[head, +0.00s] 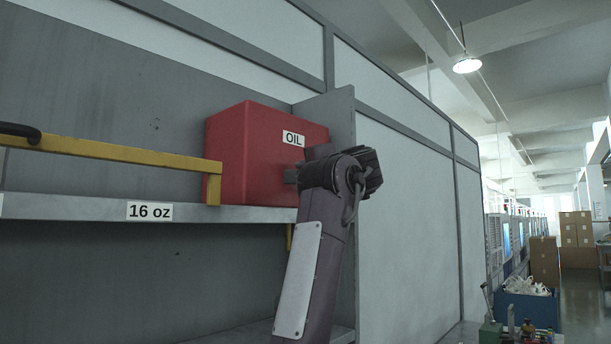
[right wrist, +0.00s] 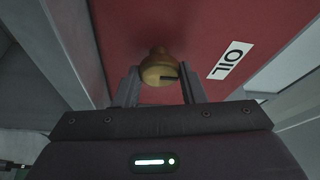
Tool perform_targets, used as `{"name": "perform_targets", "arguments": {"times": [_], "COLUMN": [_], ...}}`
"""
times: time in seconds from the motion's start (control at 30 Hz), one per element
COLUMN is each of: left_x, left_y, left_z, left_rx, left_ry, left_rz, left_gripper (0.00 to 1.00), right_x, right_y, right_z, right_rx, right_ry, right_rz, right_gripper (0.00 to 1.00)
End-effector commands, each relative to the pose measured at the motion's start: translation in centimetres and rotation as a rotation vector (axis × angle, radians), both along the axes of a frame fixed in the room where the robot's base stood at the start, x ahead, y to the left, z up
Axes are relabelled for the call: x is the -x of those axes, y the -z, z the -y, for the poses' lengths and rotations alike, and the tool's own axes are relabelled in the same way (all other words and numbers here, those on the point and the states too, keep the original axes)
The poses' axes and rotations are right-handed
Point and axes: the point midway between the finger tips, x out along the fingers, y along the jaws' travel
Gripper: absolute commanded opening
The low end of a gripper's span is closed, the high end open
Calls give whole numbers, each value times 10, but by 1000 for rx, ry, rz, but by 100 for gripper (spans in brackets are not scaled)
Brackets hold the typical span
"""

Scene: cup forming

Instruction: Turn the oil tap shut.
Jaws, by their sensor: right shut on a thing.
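A red oil box (head: 240,150) with a white OIL label stands on a grey shelf in the head view. The box also fills the upper part of the right wrist view (right wrist: 200,30). A brass-coloured tap (right wrist: 160,68) sticks out from its face there, with a dark slot or mark on its round end. My right gripper (right wrist: 157,88) has one finger on each side of the tap and is shut on it. In the head view my right arm and wrist (head: 340,180) hide the tap and most of the fingers. My left gripper is not in view.
The grey shelf (head: 60,207) carries a 16 oz label and has a yellow rail (head: 120,152) along its front. A grey upright panel (head: 343,125) stands right beside the box. The aisle at far right holds cardboard boxes (head: 575,228) and a blue bin (head: 528,308).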

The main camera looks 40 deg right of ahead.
Motion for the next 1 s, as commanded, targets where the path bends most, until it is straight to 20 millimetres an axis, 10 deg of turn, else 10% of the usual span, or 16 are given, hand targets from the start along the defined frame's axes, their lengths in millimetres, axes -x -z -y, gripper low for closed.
{"name": "perform_targets", "arguments": {"times": [0.23, 0.27, 0.4, 0.77, 1.0], "left_x": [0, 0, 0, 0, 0], "left_y": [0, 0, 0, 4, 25], "left_z": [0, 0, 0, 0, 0], "left_rx": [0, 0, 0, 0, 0], "left_ry": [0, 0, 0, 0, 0], "left_rz": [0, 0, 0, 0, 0], "left_gripper": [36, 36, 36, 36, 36], "right_x": [0, 0, 0, 5, 43], "right_y": [1, 1, 1, 2, 8], "right_z": [1, 1, 1, 0, -9], "right_rx": [-5, -4, -3, -1, 0], "right_ry": [0, 0, 0, 2, 7], "right_rz": [1, 0, 0, 1, 3], "right_gripper": [14, 39, 58, 59, 59]}}
